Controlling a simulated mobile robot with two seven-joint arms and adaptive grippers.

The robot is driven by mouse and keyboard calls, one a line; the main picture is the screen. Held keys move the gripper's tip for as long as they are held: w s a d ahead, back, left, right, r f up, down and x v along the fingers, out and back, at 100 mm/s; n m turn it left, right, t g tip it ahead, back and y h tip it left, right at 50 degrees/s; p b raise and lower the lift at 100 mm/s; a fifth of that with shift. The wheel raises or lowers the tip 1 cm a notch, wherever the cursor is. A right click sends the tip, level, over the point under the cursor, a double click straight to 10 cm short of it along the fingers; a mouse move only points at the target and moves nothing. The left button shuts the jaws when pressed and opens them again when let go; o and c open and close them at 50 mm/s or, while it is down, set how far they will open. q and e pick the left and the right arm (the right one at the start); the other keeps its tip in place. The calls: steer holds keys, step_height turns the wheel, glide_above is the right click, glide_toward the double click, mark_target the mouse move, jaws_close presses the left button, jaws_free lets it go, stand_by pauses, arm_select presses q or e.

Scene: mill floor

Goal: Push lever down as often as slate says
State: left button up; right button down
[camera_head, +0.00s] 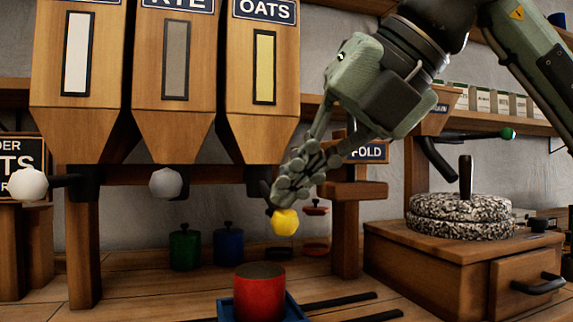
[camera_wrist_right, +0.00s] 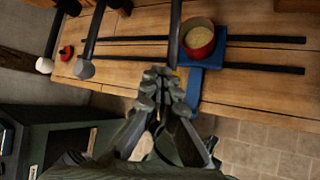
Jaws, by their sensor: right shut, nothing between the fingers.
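The oats hopper (camera_head: 287,70) has a yellow window and a dark lever ending in a yellow knob (camera_head: 286,222). The knob hangs lower than the white knob (camera_head: 31,183) and grey knob (camera_head: 166,182). My right gripper (camera_head: 285,195) is shut and empty, its fingertips just above the yellow knob, seemingly touching. In the wrist view the fingers hide most of the knob. A red cup (camera_head: 259,296) stands below on a blue carriage (camera_head: 225,309); the wrist view shows pale contents (camera_wrist_right: 199,37). The slate (camera_head: 22,158) is cut off at left; its number is unreadable. My left gripper is out of view.
The rye hopper (camera_head: 172,95) and another hopper (camera_head: 75,100) stand left. Dark rails (camera_head: 340,300) run along the bench. A hand mill with a speckled stone (camera_head: 462,217) and drawer stands right. Green (camera_head: 185,248) and blue (camera_head: 229,246) canisters stand behind.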

steer(key=shift+r+p, duration=2.1)
steer(key=shift+r, duration=0.75)
step_height(320, 180, up, 5)
steer(key=p, duration=0.3)
steer(key=shift+p, duration=0.35)
